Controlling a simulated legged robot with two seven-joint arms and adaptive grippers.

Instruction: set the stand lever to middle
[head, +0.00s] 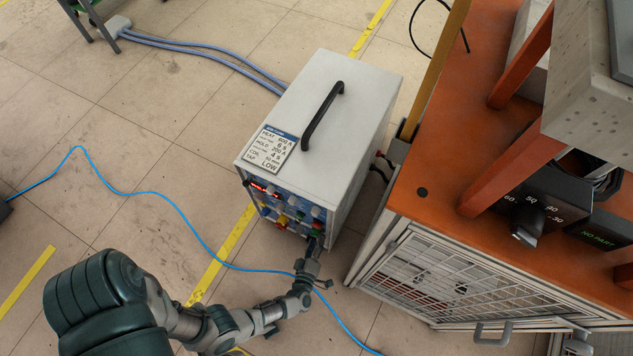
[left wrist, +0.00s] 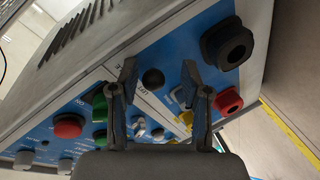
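The stand is the orange-topped bench at the right (head: 440,165). On it is a black box with a scale of numbers (head: 545,195), and a dark lever or knob with a pale tip (head: 526,230) sits below the scale. Its exact setting is hard to read. My left gripper (head: 316,244) is at the front panel of the white heater unit (head: 335,110), away from the stand. In the left wrist view its two fingers (left wrist: 159,75) are apart, with a black round knob (left wrist: 152,78) on the blue panel showing between them. Contact cannot be told. My right gripper is not seen.
The heater's panel has red, green and yellow controls (left wrist: 68,126) and a black socket (left wrist: 228,44). A blue cable (head: 180,212) crosses the floor under my left arm. A mesh cage (head: 440,275) fills the bench's front. Tiled floor at the left is mostly clear.

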